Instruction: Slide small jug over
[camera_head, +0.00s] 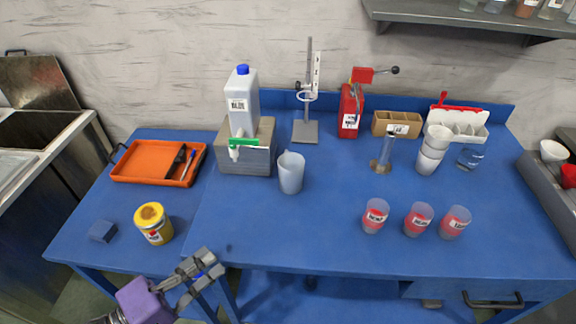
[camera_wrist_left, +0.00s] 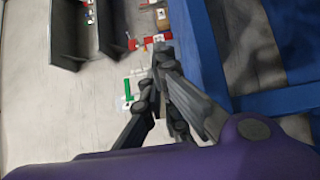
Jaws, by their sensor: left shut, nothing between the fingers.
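The small jug (camera_head: 291,173) is a pale translucent jug standing upright on the blue table, just right of the grey block with the white bottle. My left gripper (camera_head: 214,263) is at the table's front edge, in front and to the left of the jug and well apart from it. It is shut and empty. In the left wrist view its fingers (camera_wrist_left: 160,52) come together with nothing seen between them. I cannot make out the jug in that view. My right gripper is not in view.
Several red-filled cups (camera_head: 418,219) stand at the front right. The table in front of the jug is clear.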

